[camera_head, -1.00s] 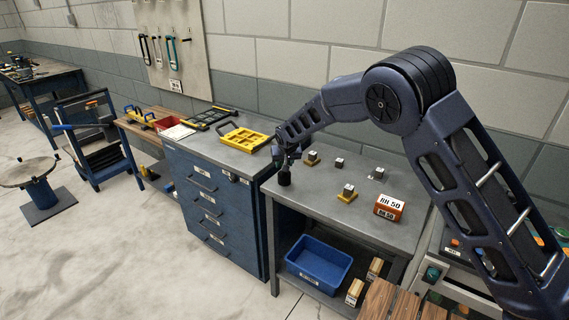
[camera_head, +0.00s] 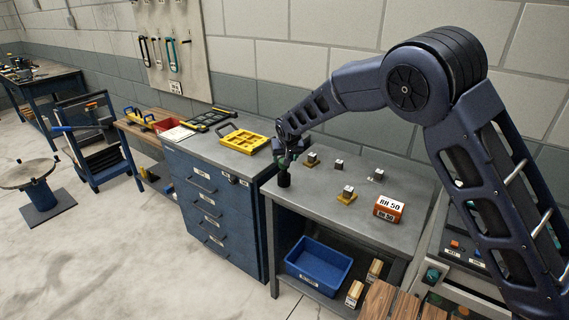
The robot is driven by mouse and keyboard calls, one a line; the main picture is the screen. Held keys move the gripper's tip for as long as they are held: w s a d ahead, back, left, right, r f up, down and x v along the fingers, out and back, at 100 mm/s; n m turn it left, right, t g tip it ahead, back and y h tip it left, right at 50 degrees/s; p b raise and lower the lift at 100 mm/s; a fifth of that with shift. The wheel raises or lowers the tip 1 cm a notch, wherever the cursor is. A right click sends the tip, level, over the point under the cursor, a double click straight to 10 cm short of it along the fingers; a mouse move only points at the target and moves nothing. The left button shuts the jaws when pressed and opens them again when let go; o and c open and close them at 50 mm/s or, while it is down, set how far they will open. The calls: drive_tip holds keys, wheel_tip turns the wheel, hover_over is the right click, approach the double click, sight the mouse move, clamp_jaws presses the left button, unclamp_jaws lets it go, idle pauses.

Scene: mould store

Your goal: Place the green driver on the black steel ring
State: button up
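My gripper (camera_head: 287,160) is at the back left corner of the grey steel table, pointing down. Directly below it is a small dark, round piece (camera_head: 284,181), which looks like the black steel ring. A bit of green (camera_head: 281,167), probably the green driver, shows between the gripper and the dark piece. The fingers are small and dark here, so I cannot tell whether they are open or shut on it. I also cannot tell whether the green part touches the dark piece.
Several small blocks on yellowish bases, one of them at the table's middle (camera_head: 347,193), stand right of the gripper. An orange box marked BH 50 (camera_head: 388,208) is at the right. A yellow organiser (camera_head: 244,139) lies on the blue cabinet. A blue bin (camera_head: 318,264) sits below.

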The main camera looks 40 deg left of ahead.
drive_tip(key=v, duration=0.6)
drive_tip(key=shift+r, duration=0.2)
drive_tip(key=shift+d, duration=0.1)
